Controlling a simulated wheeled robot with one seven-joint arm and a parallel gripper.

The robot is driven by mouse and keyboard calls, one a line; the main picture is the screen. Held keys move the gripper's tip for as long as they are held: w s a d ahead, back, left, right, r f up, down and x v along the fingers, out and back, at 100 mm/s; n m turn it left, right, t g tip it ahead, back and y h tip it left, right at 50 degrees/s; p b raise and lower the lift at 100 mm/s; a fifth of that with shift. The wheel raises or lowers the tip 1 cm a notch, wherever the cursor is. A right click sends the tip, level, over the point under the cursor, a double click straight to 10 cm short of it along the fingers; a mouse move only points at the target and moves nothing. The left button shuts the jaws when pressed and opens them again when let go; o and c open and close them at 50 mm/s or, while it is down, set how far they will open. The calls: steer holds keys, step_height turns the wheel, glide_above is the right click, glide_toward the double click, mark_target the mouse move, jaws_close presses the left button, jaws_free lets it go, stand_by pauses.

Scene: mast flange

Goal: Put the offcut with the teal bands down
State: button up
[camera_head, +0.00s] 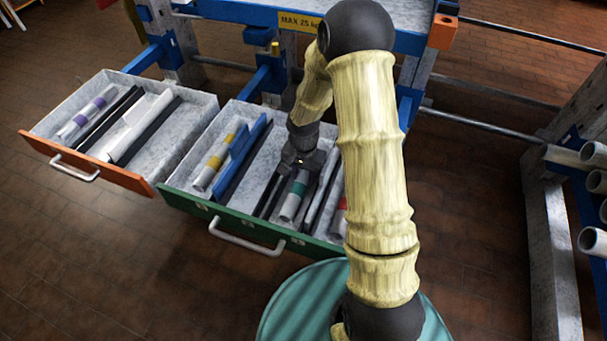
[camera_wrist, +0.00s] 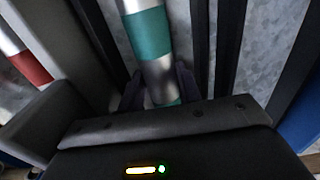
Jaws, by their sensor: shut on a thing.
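The offcut with the teal bands (camera_head: 291,201) is a pale grey pipe piece in the green-fronted drawer (camera_head: 236,224), lying lengthwise between dark strips. In the wrist view the offcut (camera_wrist: 149,33) runs up from between my two fingers. My gripper (camera_head: 301,172) reaches down into this drawer and is shut on the offcut near one end; its fingertips show in the wrist view (camera_wrist: 160,88). I cannot tell whether the offcut touches the drawer floor. My arm hides part of the drawer's right side.
In the same drawer lie a yellow-banded offcut (camera_head: 213,160), a blue strip (camera_head: 243,157) and a red-banded offcut (camera_wrist: 26,61). An orange-fronted drawer (camera_head: 88,163) at left holds a purple-banded offcut (camera_head: 87,118) and strips. A rack post (camera_head: 550,250) stands at right.

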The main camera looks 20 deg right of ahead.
mark_target(303, 175)
steer(key=o, duration=1.1)
steer(key=shift+f, duration=0.15)
step_height(303, 175, up, 12)
steer(key=p, duration=0.6)
steer(key=shift+r, duration=0.2)
steer(key=s+r+n+t, duration=0.1)
steer(key=s+r+n, duration=0.1)
steer(key=s+r, duration=0.1)
steer(key=s+r+n, duration=0.2)
steer(key=s+r, duration=0.2)
steer(key=s, duration=0.2)
steer(key=s+r+n+t, duration=0.1)
steer(key=s+r+n, duration=0.2)
steer(key=s+r, duration=0.1)
steer(key=shift+s+r+t, duration=0.25)
steer(key=shift+s+t, duration=0.05)
steer(key=shift+s, duration=0.4)
